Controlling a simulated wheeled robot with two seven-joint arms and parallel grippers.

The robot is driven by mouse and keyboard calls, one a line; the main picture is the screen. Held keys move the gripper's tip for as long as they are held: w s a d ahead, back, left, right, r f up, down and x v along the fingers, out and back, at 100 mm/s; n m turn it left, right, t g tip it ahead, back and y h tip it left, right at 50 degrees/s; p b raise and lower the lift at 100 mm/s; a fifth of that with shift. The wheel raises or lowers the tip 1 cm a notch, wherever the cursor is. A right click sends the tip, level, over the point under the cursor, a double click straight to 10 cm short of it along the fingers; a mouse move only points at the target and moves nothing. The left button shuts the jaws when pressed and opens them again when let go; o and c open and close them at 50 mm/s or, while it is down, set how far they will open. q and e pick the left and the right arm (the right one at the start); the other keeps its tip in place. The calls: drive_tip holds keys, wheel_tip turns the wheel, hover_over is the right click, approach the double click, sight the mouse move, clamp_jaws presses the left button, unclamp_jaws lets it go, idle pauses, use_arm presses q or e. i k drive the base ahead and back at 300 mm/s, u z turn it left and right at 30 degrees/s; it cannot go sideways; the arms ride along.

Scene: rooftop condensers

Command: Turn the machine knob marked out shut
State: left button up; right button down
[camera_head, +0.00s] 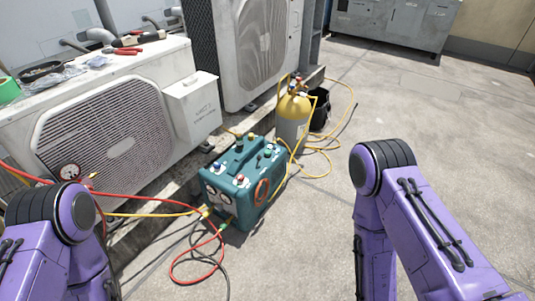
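A teal recovery machine (232,191) with a carry handle stands upright on the rooftop floor near the middle of the head view. The markings are too small to read, so I cannot tell which knob is marked out. My purple left arm is at the lower left and my purple right arm at the lower right, both apart from the machine. Neither gripper shows.
A yellow-topped grey cylinder (293,117) stands behind the machine, with a black bucket (319,109) beside it. Red and yellow hoses (197,257) lie on the floor in front. White condenser units (110,120) line the left. The floor at right (430,110) is clear.

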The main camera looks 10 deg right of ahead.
sight(240, 178)
drive_tip(key=z, duration=0.7)
drive_tip(key=i, duration=1.1)
drive_tip(key=u, duration=0.45)
